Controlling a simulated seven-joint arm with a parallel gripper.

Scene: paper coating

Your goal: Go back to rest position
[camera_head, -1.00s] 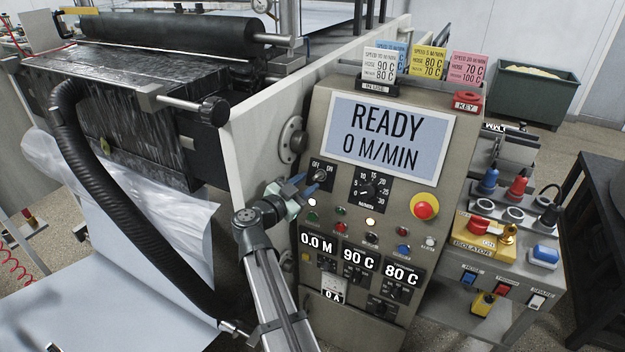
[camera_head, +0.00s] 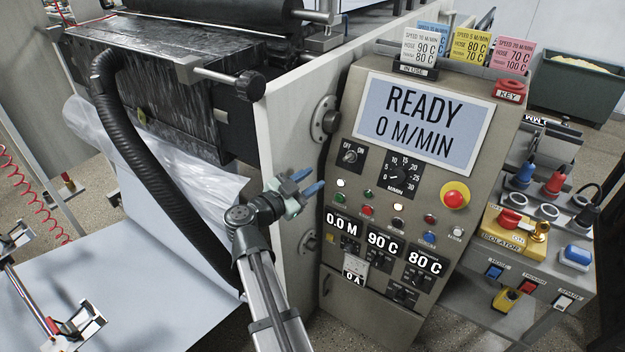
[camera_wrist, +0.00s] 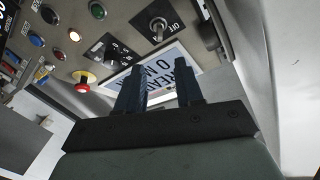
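My gripper (camera_head: 308,182) has two blue fingers. In the head view it hangs at the left edge of the grey control panel (camera_head: 335,255), left of and below the OFF/ON switch (camera_head: 350,156). In the wrist view the fingers (camera_wrist: 160,88) stand apart with nothing between them. The switch (camera_wrist: 158,26) shows beyond them, clear of the fingers. The panel's display (camera_head: 427,118) reads READY, 0 M/MIN. Readouts below show 0.0 M, 90 C and 80 C.
A red emergency button (camera_head: 455,194) sits at the panel's right. The isolator box (camera_head: 510,232) stands right.

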